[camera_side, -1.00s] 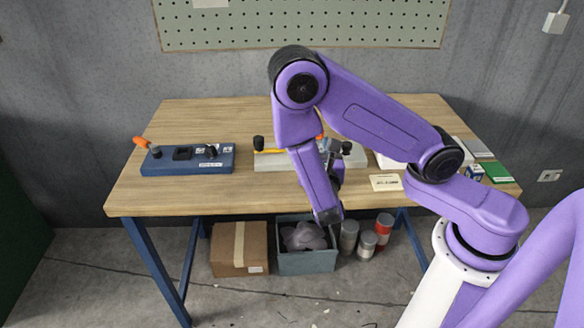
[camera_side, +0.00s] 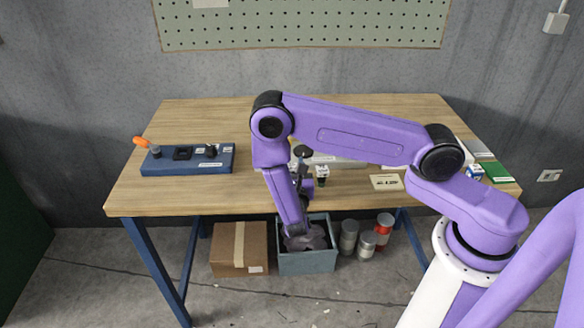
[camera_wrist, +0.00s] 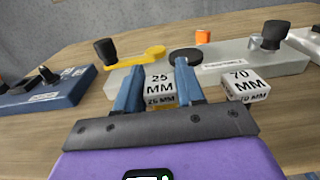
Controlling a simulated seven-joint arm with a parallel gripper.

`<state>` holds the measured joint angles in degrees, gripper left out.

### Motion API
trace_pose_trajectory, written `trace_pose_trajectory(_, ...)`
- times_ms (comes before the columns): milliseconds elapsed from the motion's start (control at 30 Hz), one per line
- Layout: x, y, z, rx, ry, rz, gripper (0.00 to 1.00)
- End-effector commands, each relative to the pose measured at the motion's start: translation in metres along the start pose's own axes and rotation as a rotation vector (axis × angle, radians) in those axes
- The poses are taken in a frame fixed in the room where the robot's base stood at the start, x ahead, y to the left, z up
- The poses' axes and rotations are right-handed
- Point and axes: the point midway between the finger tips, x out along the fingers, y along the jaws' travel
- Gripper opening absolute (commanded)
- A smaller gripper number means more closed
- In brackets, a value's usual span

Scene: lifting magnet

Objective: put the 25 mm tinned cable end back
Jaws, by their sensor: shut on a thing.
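The 25 mm cable end (camera_wrist: 160,90) is a small pale block marked "25 MM", seen in the wrist view between the two blue fingers of my gripper (camera_wrist: 158,84). The gripper is shut on it, in front of a long grey fixture (camera_wrist: 228,62). In the side view my arm hides the held piece and most of the grey fixture. Whether the held piece touches the bench is unclear.
The grey fixture carries a yellow handle (camera_wrist: 140,58), a round black disc (camera_wrist: 186,55) and a black knob (camera_wrist: 274,34). A blue fixture with an orange handle (camera_side: 188,160) stands at left. A labelled card (camera_side: 386,182) lies right. Bare bench (camera_side: 225,193) lies at front left.

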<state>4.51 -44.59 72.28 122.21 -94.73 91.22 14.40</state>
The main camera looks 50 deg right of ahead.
Motion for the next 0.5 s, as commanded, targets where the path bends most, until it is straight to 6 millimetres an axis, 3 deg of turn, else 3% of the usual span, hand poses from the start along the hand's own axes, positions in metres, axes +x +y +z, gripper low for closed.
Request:
trace_pose_trajectory(467,-0.0002,0.0,-0.0066,0.0,-0.001,0.0,0.0)
trace_pose_trajectory(500,-0.0002,0.0001,-0.0063,0.001,0.0,0.0,0.51)
